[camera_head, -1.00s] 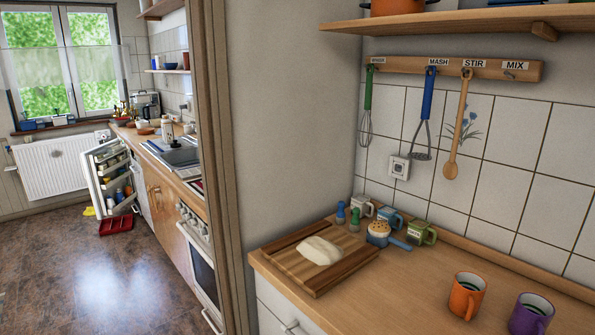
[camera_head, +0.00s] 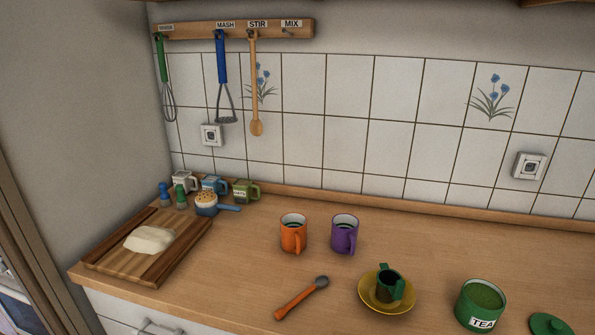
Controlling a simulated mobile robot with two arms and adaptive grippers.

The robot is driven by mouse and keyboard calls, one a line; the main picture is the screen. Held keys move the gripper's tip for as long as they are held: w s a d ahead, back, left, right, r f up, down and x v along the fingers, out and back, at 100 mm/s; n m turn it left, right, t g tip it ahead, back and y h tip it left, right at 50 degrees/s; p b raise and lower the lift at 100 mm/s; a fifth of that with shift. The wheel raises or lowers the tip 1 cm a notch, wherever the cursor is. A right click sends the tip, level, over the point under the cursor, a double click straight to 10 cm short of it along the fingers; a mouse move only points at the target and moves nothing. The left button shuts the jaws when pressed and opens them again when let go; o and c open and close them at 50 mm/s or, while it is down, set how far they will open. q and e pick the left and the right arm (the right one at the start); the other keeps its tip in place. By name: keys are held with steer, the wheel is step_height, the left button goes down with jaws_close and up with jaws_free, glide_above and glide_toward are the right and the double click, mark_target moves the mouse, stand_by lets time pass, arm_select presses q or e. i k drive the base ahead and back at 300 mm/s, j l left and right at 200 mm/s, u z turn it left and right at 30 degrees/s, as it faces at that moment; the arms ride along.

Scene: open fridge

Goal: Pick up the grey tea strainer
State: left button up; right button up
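I cannot make out a clear grey tea strainer. A spoon-like tool (camera_head: 302,298) with an orange-brown handle and a small round grey head lies on the counter near its front; I cannot tell whether it is the strainer. An orange mug (camera_head: 293,234) and a purple mug (camera_head: 344,234) stand upright behind it. A green tin marked TEA (camera_head: 481,304) stands open at the right, full of green matter. Neither of my grippers is in view.
A wooden board (camera_head: 178,257) with a pale dough-like lump (camera_head: 149,240) lies at the left. Behind are small shakers, several mugs and a blue-handled pot (camera_head: 206,206). Utensils hang from a wall rack (camera_head: 235,29). A green lid (camera_head: 550,326) lies far right. The counter's back right is clear.

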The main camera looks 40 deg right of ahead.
mark_target(389, 288)
steer(key=z, duration=0.4)
steer(key=l+z, duration=0.1)
steer(key=z, duration=0.75)
steer(key=i+l+z, duration=0.1)
steer(key=z, duration=0.3)
